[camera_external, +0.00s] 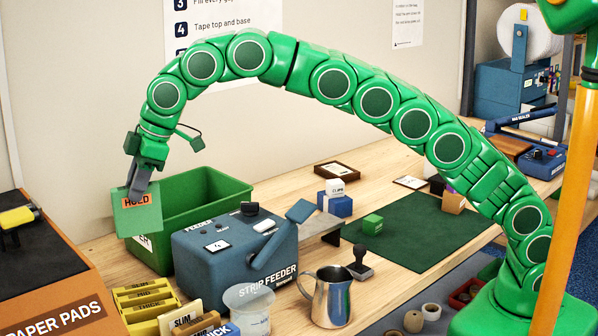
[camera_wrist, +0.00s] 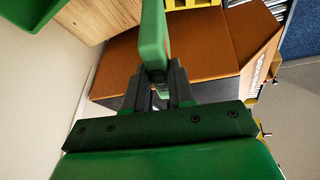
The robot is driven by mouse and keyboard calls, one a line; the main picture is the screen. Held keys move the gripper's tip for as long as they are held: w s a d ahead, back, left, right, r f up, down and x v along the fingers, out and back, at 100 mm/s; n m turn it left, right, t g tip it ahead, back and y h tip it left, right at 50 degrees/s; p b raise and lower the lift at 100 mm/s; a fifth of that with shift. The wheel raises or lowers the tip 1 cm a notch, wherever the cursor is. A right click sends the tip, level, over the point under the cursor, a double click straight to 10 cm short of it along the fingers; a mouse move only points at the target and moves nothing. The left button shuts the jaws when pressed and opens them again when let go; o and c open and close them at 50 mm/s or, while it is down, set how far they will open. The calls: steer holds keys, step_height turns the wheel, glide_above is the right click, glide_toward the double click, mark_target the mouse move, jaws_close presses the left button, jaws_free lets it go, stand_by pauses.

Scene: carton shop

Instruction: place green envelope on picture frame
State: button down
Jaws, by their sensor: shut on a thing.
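My gripper (camera_external: 140,182) is shut on the green envelope (camera_external: 137,215), which carries an orange HOLD label. The envelope hangs upright below the fingers, in front of the left end of the green bin. In the wrist view the envelope (camera_wrist: 153,38) shows edge-on between the fingers (camera_wrist: 158,82). A small dark-brown rimmed frame (camera_external: 337,171) lies flat on the table near the wall, well to the right of my gripper; it looks like the picture frame. It is not visible in the wrist view.
The green bin (camera_external: 233,188) and blue strip feeder (camera_external: 215,262) stand between my gripper and the frame. Blue and white blocks (camera_external: 338,205) sit just in front of the frame. The brown paper pads box (camera_external: 75,290) is at left, also in the wrist view (camera_wrist: 215,45).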

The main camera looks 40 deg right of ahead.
steer(key=w+d+m+h, duration=0.1)
steer(key=w+d+m, duration=0.1)
steer(key=w+d, duration=0.8)
steer(key=w+d+f+m+t, duration=0.1)
steer(key=w+d+m, duration=0.2)
steer(key=d, duration=1.3)
steer(key=w+d+m+h, duration=0.15)
steer(key=w+d, duration=0.55)
steer(key=d, duration=0.7)
steer(key=s+d+f+m+h, duration=0.1)
steer(key=s+d+m, duration=0.15)
steer(key=d, duration=1.15)
steer(key=s+d+f+m, duration=0.1)
steer(key=s+d+m, duration=0.15)
steer(key=d, duration=1.05)
steer(key=s+d+m+h, duration=0.1)
steer(key=s+d+m, duration=0.15)
steer(key=d, duration=1.15)
steer(key=w+d+f, duration=0.3)
steer(key=w+f, duration=1)
steer(key=shift+w+d+f+m+t, duration=0.15)
steer(key=shift+w+f+m+t, duration=0.1)
steer(key=shift+w+m+t, duration=0.15)
